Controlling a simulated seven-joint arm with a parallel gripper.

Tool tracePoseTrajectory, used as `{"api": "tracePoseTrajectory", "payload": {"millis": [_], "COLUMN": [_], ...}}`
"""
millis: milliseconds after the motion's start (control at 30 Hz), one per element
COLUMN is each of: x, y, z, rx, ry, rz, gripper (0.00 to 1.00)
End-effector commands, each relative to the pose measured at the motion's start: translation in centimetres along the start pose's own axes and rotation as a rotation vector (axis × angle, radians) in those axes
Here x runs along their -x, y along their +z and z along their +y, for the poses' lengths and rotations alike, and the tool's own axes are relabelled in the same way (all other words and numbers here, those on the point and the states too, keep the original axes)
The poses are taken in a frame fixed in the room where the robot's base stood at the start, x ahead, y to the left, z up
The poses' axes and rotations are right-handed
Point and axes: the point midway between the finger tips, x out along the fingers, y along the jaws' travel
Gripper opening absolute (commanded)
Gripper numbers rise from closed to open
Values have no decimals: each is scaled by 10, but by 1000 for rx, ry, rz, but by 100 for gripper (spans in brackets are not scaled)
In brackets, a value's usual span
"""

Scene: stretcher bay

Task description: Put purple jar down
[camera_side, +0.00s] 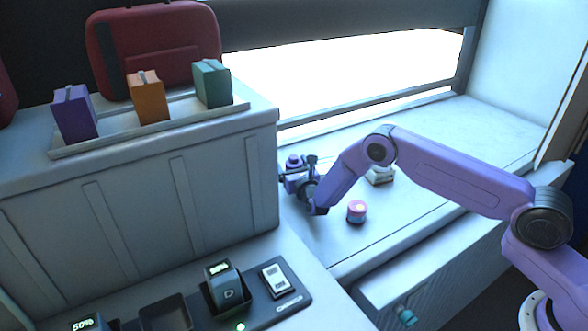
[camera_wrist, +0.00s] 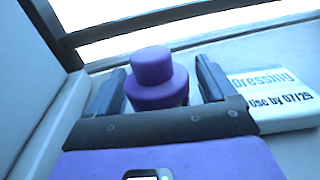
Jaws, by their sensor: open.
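The purple jar (camera_wrist: 150,92) has a round purple lid and stands upright between the fingers of my gripper (camera_wrist: 160,66) in the wrist view. The fingers are open, with a gap visible on each side of the jar. In the side view my gripper (camera_side: 299,170) is at the far left end of the pale worktop, beside the grey cabinet wall, and the purple jar (camera_side: 293,161) shows there, partly hidden by the fingers. The jar's base is hidden in both views.
A white dressing pack (camera_wrist: 275,95) lies right of my gripper. A pink-and-purple jar (camera_side: 356,212) stands on the worktop (camera_side: 450,140), near a white stack (camera_side: 381,176) partly behind my arm. A tray (camera_side: 190,116) holds purple, orange and teal boxes. The worktop's right is clear.

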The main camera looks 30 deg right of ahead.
Motion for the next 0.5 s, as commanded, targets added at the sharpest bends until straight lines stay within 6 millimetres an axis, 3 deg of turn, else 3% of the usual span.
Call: {"api": "tracePoseTrajectory", "payload": {"millis": [167,500], "x": [9,59], "y": [2,2], "z": [1,1], "rx": [1,3], "ry": [2,3], "rz": [2,3], "gripper": [84,84]}}
